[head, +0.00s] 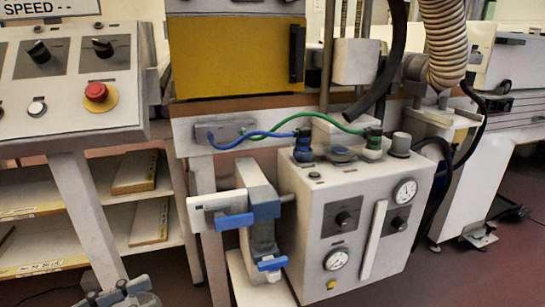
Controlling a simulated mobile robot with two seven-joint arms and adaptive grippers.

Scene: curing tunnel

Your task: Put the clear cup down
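I cannot make out a clear cup anywhere in the head view. A grey mechanism with dark tips, which looks like my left gripper (107,292), shows at the bottom left edge, in front of the shelves. It is small and cut off by the frame, so I cannot tell whether it is open or shut, or whether it holds anything. My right gripper is not in view.
A control panel (62,92) with a red stop button (97,93) stands at left, above shelves (60,240) holding boards. A grey gauge box (345,220) with hoses stands at centre right. A yellow door (235,55) is behind. Reddish floor (460,275) is open at lower right.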

